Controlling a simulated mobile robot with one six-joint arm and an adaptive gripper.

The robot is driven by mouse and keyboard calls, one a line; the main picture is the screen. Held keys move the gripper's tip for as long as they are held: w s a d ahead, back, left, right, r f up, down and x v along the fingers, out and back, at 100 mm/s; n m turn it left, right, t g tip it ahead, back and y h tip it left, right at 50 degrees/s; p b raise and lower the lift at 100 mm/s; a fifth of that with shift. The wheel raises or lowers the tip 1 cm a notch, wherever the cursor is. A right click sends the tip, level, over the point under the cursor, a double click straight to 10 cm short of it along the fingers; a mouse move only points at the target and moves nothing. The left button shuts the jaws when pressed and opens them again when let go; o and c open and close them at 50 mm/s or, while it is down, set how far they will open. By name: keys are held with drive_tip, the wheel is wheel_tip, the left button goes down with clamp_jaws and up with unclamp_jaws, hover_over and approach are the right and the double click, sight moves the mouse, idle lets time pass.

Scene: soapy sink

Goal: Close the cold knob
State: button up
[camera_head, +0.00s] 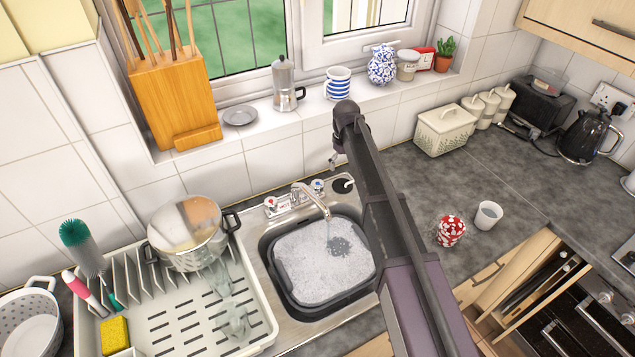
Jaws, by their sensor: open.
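The cold knob (317,187), marked blue, sits on the right side of the tap at the back of the sink. The hot knob (271,203), marked red, sits on the left. The tap spout (314,201) arches over the basin, and a thin stream of water appears to fall from it into the foam. My gripper (334,161) hangs small and partly hidden at the end of my arm, in front of the tiled wall. In the picture it is above and slightly right of the cold knob, apart from it. It is open and holds nothing visible.
A foamy washing-up bowl (290,296) fills the sink. A dish rack (262,325) with a steel pot (188,237) and glasses stands left. The windowsill holds a moka pot (285,85) and a striped mug (338,83). Counter space right of the sink is mostly clear.

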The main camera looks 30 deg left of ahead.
drive_tip(key=n, duration=0.2)
hover_over(318, 183)
drive_tip(key=shift+s+r+p, duration=0.1)
drive_tip(key=shift+r+p, duration=0.2)
drive_tip(key=shift+r, duration=0.1)
drive_tip(key=shift+f, duration=0.15)
wheel_tip(318, 183, down, 14)
drive_tip(key=b, duration=1.4)
drive_tip(key=shift+r, duration=0.25)
drive_tip(key=shift+c, duration=0.2)
drive_tip(key=c, duration=1.1)
